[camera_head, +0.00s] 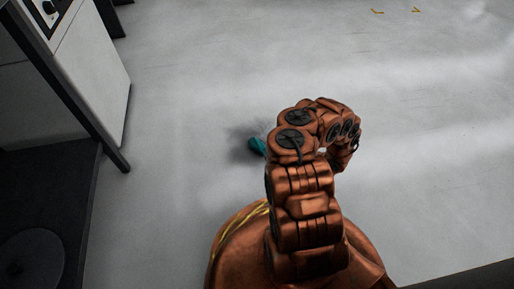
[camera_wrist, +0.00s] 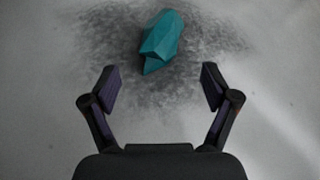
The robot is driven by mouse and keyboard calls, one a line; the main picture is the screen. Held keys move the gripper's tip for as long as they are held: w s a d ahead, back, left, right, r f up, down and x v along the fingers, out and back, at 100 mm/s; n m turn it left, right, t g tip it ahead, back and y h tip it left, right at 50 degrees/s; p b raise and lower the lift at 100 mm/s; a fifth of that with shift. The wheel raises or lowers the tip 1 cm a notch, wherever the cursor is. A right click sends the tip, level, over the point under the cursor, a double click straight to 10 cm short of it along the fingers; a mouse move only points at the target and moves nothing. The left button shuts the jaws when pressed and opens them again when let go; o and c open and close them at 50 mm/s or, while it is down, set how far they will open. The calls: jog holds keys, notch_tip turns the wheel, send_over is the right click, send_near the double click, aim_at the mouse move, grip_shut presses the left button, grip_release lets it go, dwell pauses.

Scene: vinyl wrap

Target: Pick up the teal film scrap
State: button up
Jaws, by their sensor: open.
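The teal film scrap (camera_head: 257,146) lies on the grey floor in the head view, just left of my arm, which hides part of it. In the wrist view the scrap (camera_wrist: 161,41) is a crumpled, faceted teal piece near the top centre, ahead of the fingertips. My gripper (camera_wrist: 160,87) is open and empty, with one finger on each side and bare floor between them. The scrap is beyond the fingers and not between them. In the head view my gripper's fingers are hidden by the arm.
A dark smudge (camera_wrist: 100,45) surrounds the scrap on the floor. A white cabinet (camera_head: 95,75) and a dark-framed unit (camera_head: 45,215) stand at the left. Small yellow marks (camera_head: 377,11) lie on the far floor. The floor (camera_head: 430,150) to the right is clear.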

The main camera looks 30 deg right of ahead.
aim_at(262, 146)
jog(key=b+x, duration=0.3)
jog(key=x, duration=0.3)
jog(key=shift+w+b, duration=0.25)
jog(key=shift+b, duration=0.1)
jog(key=shift+w+a, duration=0.15)
jog(key=shift+w, duration=0.3)
jog(key=shift+c, duration=0.4)
jog(key=c, duration=0.9)
